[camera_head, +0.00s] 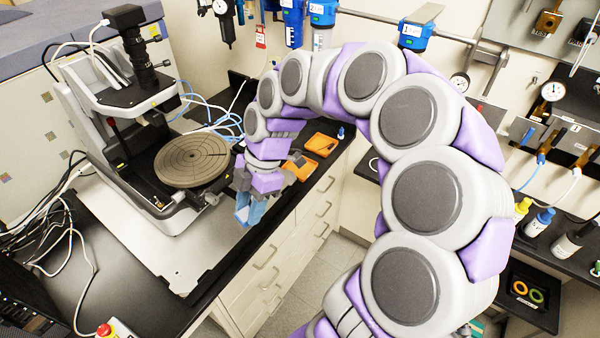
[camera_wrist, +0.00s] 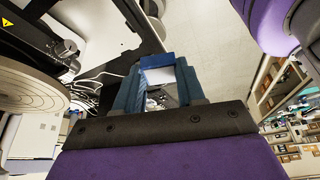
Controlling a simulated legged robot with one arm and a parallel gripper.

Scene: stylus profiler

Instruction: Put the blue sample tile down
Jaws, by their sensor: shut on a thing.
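My gripper (camera_head: 250,211) has blue fingers and points down over the front edge of the black bench, right of the profiler's round stage. In the wrist view, my gripper (camera_wrist: 158,80) is shut on the blue sample tile (camera_wrist: 157,61). The tile shows as a blue edge and a pale, shiny face between the fingertips. In the head view I cannot tell the tile from the blue fingers. The stylus profiler (camera_head: 125,95) stands at left with its grey round stage (camera_head: 193,160) bare. The stage also shows at left in the wrist view (camera_wrist: 30,88).
Two orange trays (camera_head: 322,143) lie on the bench behind my gripper, with a small blue-capped bottle (camera_head: 341,132) beside them. Loose cables (camera_head: 60,235) lie at left. A pale base plate (camera_head: 190,262) in front of the profiler is clear. Drawers (camera_head: 275,270) are below the edge.

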